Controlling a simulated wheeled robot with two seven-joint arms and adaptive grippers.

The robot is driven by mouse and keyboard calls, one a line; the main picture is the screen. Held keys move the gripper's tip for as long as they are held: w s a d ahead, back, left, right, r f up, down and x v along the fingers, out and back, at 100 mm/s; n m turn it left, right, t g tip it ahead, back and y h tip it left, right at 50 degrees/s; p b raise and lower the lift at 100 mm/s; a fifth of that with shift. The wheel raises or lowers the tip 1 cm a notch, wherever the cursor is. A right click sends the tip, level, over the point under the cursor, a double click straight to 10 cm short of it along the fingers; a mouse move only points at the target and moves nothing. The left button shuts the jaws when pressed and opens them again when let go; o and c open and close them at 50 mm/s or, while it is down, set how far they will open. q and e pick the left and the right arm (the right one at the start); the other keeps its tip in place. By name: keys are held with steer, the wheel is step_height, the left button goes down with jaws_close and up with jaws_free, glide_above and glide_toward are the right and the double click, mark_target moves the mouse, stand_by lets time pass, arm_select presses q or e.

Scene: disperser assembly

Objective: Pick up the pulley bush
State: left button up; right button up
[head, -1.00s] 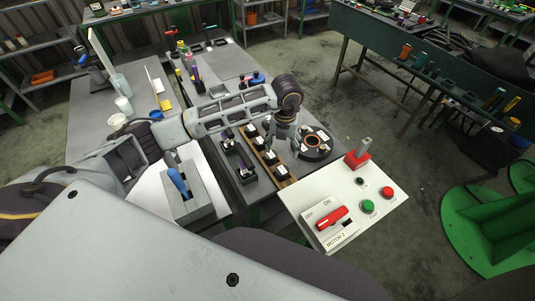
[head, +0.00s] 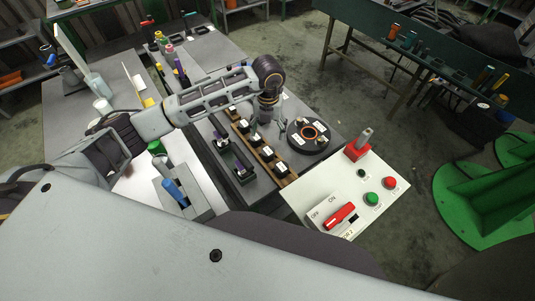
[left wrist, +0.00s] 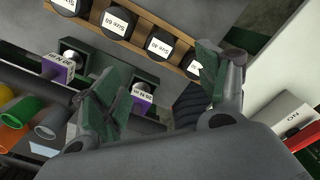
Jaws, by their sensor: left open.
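Several black cylinders with white size labels, which look like the pulley bushes, stand in a row in a wooden rack (head: 289,181). In the left wrist view, labelled bushes (left wrist: 116,24) (left wrist: 159,46) sit in the rack above and between my fingers. Another bush (left wrist: 194,68) is partly covered by the right finger. My left gripper (left wrist: 164,88) is open and empty over the rack, its green-padded fingers spread. In the head view the left gripper (head: 254,132) points down beside the row. I cannot tell which bush is meant. My right gripper is not in view.
Purple-labelled parts (head: 242,169) stand in dark holders beside the rack. A round black disc fixture (head: 308,134) lies to the rack's right. A white control panel (head: 318,196) with a red switch and buttons is in front. Several coloured cylinders (left wrist: 22,112) lie at the wrist view's left.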

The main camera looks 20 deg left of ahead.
mark_target(268, 151)
arm_select(q)
steer(key=shift+f+b, duration=0.3)
steer(key=shift+f, duration=4.05)
steer(key=shift+f, duration=0.15)
steer(key=shift+f+b, duration=0.6)
steer(key=shift+f, duration=0.3)
steer(key=shift+f+b, duration=0.8)
steer(key=shift+f, duration=0.75)
